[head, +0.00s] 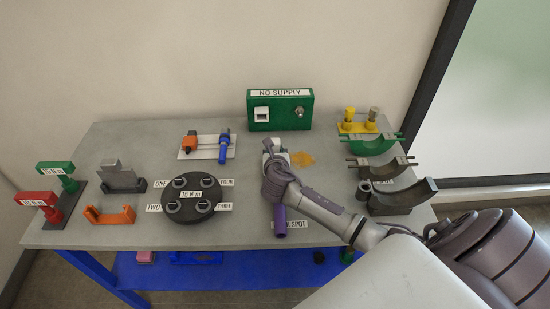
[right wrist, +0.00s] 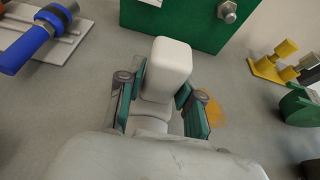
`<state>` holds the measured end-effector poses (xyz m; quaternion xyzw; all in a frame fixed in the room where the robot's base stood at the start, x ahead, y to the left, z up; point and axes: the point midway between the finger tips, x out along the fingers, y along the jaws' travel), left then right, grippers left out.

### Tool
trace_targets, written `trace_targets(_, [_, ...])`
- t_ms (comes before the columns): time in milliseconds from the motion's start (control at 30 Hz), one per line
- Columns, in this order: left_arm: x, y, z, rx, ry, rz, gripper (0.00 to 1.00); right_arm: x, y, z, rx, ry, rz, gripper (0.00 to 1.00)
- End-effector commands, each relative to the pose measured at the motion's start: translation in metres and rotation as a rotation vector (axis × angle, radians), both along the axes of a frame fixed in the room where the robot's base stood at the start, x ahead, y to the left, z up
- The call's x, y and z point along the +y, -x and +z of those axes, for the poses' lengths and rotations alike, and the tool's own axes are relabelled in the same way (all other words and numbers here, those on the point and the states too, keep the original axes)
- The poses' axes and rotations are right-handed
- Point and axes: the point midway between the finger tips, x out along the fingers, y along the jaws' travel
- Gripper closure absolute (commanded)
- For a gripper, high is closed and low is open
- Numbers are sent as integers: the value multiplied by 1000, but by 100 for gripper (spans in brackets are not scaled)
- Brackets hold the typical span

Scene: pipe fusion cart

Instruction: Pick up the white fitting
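The white fitting (right wrist: 166,66) shows in the right wrist view as a pale block with a rounded lower part. It lies between the two teal-padded fingers of my right gripper (right wrist: 162,88). The pads are close along both its sides. I cannot tell whether they press on it. In the head view my right gripper (head: 272,150) is over the back middle of the table. My own wrist hides most of the fitting there. My left gripper is not in view.
The green NO SUPPLY box (head: 281,112) stands just behind my right gripper. A black round turntable (head: 188,199) is to the left. Half-round clamps, including a green one (head: 371,145), stand to the right. An orange patch (head: 303,159) lies beside the gripper. A purple cylinder (head: 280,222) is in front.

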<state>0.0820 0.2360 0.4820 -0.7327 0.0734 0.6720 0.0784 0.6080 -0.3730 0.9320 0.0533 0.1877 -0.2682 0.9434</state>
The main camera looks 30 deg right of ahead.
Motion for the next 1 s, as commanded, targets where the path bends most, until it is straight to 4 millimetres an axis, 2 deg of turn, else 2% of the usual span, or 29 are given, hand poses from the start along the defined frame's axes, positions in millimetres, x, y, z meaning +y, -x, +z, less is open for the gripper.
trace_targets(33, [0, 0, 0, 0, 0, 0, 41, 0, 0, 0, 0, 0, 0, 78])
trace_targets(167, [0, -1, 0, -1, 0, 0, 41, 0, 0, 0, 0, 0, 0, 99])
trace_targets(200, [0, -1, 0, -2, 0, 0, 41, 0, 0, 0, 0, 0, 0, 100])
trace_targets(567, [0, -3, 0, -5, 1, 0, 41, 0, 0, 6, -2, 0, 0, 100])
trace_targets(667, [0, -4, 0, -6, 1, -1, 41, 0, -1, 16, -5, 1, 0, 100])
trace_targets(800, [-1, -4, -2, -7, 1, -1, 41, 0, -1, 41, -7, 1, 1, 100])
trace_targets(833, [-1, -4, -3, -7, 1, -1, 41, -1, 1, 46, -6, 3, 2, 100])
trace_targets(1000, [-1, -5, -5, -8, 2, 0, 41, -21, 39, 66, -1, 6, 1, 100])
